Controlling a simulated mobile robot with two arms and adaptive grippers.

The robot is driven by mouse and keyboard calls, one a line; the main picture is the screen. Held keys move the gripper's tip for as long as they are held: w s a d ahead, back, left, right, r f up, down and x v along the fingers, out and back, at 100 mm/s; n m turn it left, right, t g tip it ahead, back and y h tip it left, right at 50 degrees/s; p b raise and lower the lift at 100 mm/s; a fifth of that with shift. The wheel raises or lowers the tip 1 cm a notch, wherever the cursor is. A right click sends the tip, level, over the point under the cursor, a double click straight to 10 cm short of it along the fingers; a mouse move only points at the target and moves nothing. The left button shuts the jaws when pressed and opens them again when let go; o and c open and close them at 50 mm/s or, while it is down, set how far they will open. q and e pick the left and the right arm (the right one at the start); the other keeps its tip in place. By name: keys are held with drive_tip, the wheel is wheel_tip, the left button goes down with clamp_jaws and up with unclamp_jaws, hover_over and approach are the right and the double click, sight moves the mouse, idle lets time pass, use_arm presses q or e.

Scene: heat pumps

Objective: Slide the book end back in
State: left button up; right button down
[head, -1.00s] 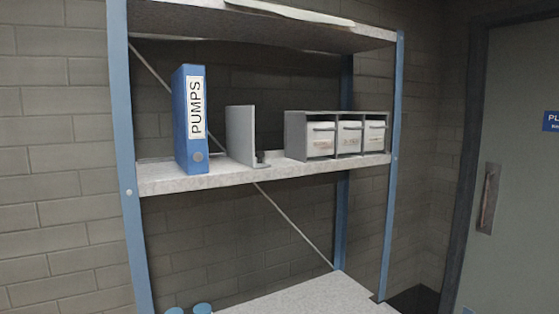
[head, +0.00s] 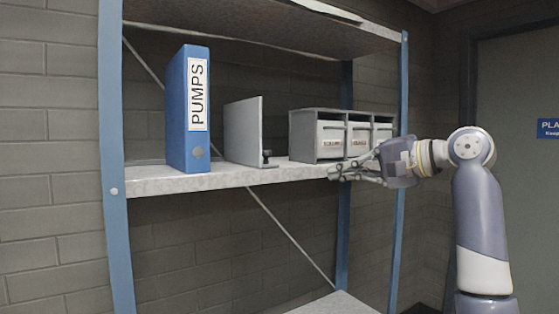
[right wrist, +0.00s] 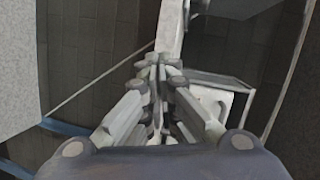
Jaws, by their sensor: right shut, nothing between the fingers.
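The grey metal book end (head: 244,132) stands upright on the middle shelf (head: 150,183), with a small dark knob (head: 267,156) at its front foot. A gap separates it from the blue PUMPS binder (head: 188,110) on its left. My right gripper (head: 334,172) is at the shelf's front edge, in front of the drawer unit and to the right of the book end, apart from it. Its fingers are closed together and empty; they also show in the right wrist view (right wrist: 158,72). My left gripper is not in view.
A grey unit with several white labelled drawers (head: 330,139) stands right of the book end, close behind my right gripper. Blue posts (head: 115,230) frame the shelf. An upper shelf (head: 250,25) hangs above. A grey door is at the far right.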

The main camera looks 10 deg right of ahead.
sight(290, 168)
wheel_tip(290, 168, up, 6)
drive_tip(key=s+y, duration=0.1)
drive_tip(key=s, duration=0.1)
drive_tip(key=shift+t, duration=0.3)
drive_tip(key=p+x, duration=0.1)
drive_tip(key=x, duration=0.3)
drive_tip(key=s+a+p+x, duration=0.1)
drive_tip(key=p+x, duration=0.1)
drive_tip(key=x, duration=0.2)
drive_tip(key=a+p+x, duration=0.1)
drive_tip(key=x, duration=0.3)
drive_tip(key=shift+s+a+f, duration=0.2)
drive_tip(key=shift+s+f, duration=0.05)
drive_tip(key=shift+f, duration=0.15)
